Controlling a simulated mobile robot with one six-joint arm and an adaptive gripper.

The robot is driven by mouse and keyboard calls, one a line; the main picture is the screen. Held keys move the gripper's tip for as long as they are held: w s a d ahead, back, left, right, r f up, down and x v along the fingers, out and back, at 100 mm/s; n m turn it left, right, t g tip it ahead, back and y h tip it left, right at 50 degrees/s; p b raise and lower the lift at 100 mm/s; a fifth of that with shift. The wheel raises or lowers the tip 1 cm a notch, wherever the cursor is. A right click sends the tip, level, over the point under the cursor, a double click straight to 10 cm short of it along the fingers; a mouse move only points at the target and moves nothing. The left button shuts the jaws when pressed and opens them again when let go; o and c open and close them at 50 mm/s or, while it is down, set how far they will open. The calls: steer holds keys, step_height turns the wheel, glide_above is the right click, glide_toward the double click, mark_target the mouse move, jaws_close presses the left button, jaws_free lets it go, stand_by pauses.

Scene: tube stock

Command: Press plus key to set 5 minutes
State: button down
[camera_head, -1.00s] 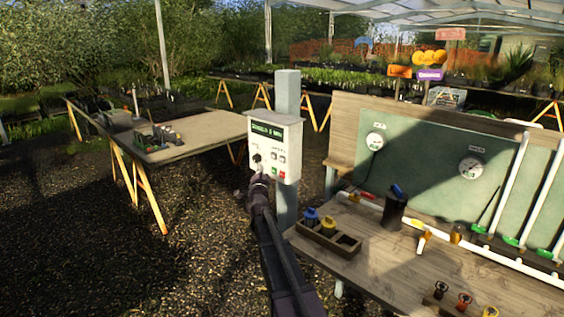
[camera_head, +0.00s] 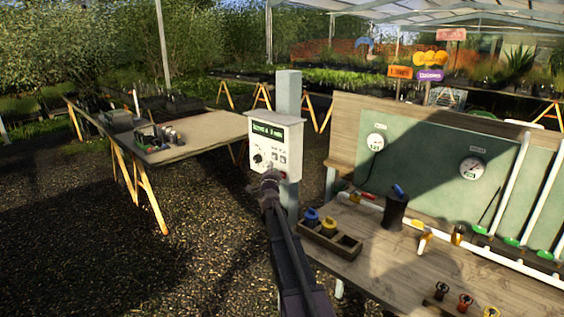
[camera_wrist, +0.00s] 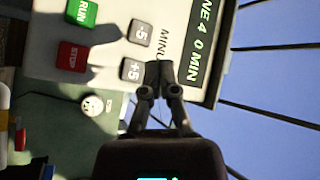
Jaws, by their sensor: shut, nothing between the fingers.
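The control box (camera_head: 285,133) is mounted on a grey post. Its green display (camera_wrist: 205,42) partly reads "NE 4 0 MIN" in the wrist view. The grey +5 key (camera_wrist: 131,71) lies beside the −5 key (camera_wrist: 141,33); the green RUN key (camera_wrist: 82,11) and red STOP key (camera_wrist: 73,56) are farther left. My gripper (camera_wrist: 160,74) is shut and empty, its tips just right of the +5 key in the wrist view. I cannot tell whether they touch the panel. In the head view my gripper (camera_head: 270,173) covers the lower left of the box.
The wooden workbench (camera_head: 385,258) stands at the right with a compartment tray (camera_head: 318,240) and pipe parts. Another table (camera_head: 205,135) stands at the left. Gravel floor is open between them.

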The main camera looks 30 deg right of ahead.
mark_target(280, 158)
steer(key=shift+w+d, duration=0.35)
steer(key=shift+d, duration=0.55)
steer(key=shift+w+d, duration=0.3)
steer(key=shift+d, duration=0.55)
steer(key=shift+w+d, duration=0.25)
steer(key=shift+d, duration=0.5)
stand_by(1.2)
steer(key=shift+s+a, duration=0.1)
steer(key=shift+a, duration=0.1)
steer(key=shift+s+a, duration=0.2)
steer(key=shift+a, duration=0.35)
stand_by(0.5)
steer(key=a, duration=0.1)
steer(key=s+a, duration=0.1)
steer(key=a, duration=0.2)
steer(key=shift+s+a, duration=0.35)
steer(key=shift+a, duration=0.1)
stand_by(0.9)
